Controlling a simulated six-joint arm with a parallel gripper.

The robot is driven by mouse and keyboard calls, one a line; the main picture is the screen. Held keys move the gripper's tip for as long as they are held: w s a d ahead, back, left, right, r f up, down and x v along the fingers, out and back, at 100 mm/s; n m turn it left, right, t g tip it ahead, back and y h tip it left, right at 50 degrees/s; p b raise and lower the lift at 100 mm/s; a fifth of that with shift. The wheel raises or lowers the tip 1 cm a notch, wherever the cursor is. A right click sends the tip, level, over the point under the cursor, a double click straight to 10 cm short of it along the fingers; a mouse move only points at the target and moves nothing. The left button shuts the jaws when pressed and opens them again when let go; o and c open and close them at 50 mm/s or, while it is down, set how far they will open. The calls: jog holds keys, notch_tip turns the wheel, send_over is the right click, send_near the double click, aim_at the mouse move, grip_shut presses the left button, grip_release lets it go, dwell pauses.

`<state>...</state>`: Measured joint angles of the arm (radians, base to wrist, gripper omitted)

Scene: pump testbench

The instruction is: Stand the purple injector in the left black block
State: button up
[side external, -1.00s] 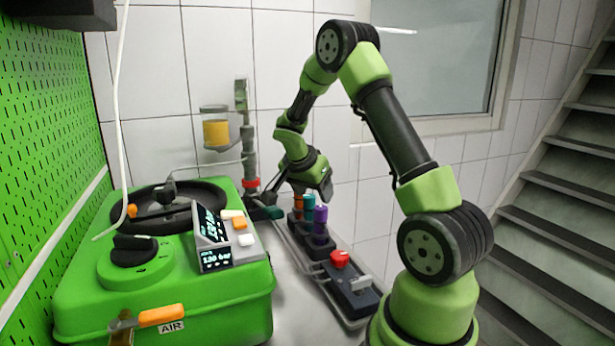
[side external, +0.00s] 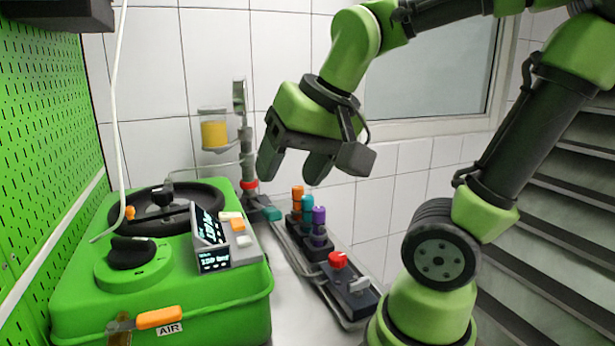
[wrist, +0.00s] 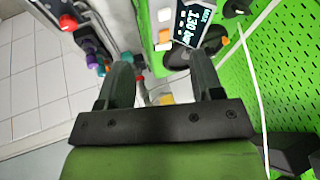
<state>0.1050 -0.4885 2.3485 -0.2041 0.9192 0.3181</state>
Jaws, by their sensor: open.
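The purple injector (side external: 319,220) stands upright in a dark rack (side external: 322,252), beside the teal injector (side external: 307,206) and the orange injector (side external: 297,196). The purple injector also shows in the wrist view (wrist: 92,61), left of my fingers. My gripper (side external: 291,165) is open and empty, high above the bench and apart from the injectors. Its two fingers also show in the wrist view (wrist: 160,82), with nothing between them. I cannot tell from these views which block is the left black block.
A dark control box with a red knob (side external: 338,260) sits in front of the rack. The green pump machine (side external: 165,285) with its display (side external: 210,240) fills the left. A pipe stand with a yellow jar (side external: 215,133) stands behind.

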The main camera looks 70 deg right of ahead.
jog(key=s+a+n+y, duration=0.1)
jog(key=s+a+n, duration=0.1)
jog(key=s+a+n+t+y, duration=0.1)
jog(key=a, duration=0.1)
jog(key=shift+s+a+r+n+t, duration=0.1)
jog(key=shift+s+r+n+t, duration=0.05)
jog(key=shift+s+n+t, duration=0.2)
dwell(1.8)
